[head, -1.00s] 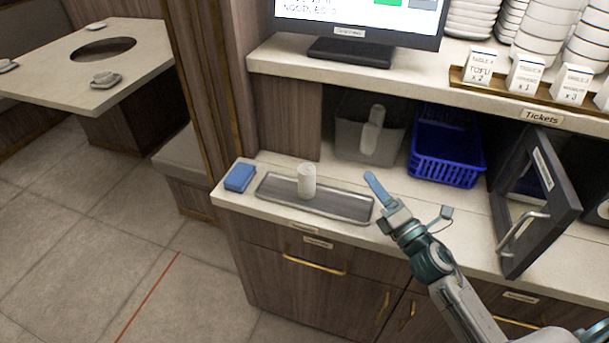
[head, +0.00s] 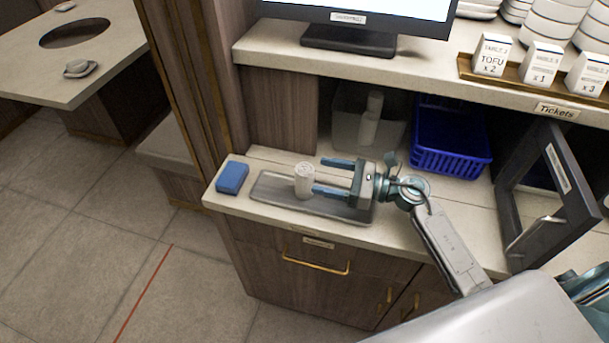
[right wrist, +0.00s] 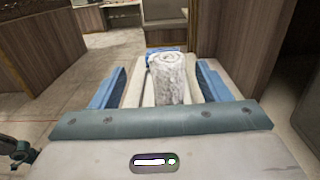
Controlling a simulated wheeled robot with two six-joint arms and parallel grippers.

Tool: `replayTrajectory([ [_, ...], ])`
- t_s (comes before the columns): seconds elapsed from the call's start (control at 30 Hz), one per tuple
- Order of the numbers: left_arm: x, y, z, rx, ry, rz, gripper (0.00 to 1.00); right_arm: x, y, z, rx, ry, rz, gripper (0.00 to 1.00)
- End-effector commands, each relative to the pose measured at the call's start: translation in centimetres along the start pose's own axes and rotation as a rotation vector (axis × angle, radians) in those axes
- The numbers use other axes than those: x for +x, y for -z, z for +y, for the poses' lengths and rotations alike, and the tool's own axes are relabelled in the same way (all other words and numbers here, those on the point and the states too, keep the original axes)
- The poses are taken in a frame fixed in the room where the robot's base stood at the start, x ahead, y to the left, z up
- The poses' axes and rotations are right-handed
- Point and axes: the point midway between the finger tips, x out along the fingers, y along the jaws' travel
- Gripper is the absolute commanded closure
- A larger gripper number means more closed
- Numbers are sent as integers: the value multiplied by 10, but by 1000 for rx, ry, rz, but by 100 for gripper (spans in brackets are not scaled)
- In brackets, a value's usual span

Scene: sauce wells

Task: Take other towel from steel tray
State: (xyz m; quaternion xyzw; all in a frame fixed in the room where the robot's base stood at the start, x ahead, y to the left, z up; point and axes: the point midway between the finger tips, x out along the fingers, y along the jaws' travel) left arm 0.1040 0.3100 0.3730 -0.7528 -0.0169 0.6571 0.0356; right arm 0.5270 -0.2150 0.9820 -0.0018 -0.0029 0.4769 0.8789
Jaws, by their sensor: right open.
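A white rolled towel (head: 304,182) stands upright on the steel tray (head: 268,187) on the counter. In the right wrist view the towel (right wrist: 172,78) stands ahead, lined up with the gap between my fingers. My right gripper (head: 322,176) is open and level over the right part of the tray, its fingers pointing left at the towel. The near fingertip looks very close to the towel; I cannot tell whether they touch. The right wrist view shows both blue fingers (right wrist: 162,78) spread with nothing held. My left gripper is not in view.
A blue block (head: 232,177) lies left of the tray near the counter's end. A grey bin (head: 350,134) and a blue basket (head: 450,150) stand behind. An open dark door (head: 560,200) is at the right. The monitor shelf (head: 420,76) overhangs the back.

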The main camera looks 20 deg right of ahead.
Motion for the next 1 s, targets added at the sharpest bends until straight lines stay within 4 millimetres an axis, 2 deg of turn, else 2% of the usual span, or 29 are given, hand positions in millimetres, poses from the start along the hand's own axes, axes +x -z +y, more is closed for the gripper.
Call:
replayTrajectory([
  [0.1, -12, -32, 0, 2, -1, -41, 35, 15, -3, -1, 1, 1, -3, 30],
  [0.23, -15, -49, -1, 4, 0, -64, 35, 22, -1, -1, 1, 1, -1, 30],
  [0.37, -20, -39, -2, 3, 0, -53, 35, 29, -1, -2, 2, 2, -1, 30],
  [0.5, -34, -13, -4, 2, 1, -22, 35, 46, -1, -5, 5, 2, -3, 30],
  [0.6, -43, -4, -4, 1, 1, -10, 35, 60, 1, -6, 5, 1, -4, 30],
  [0.77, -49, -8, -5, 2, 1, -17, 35, 74, 5, -6, 2, 1, -1, 30],
  [1.0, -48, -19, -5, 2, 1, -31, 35, 75, 7, -6, 1, 1, 0, 30],
])
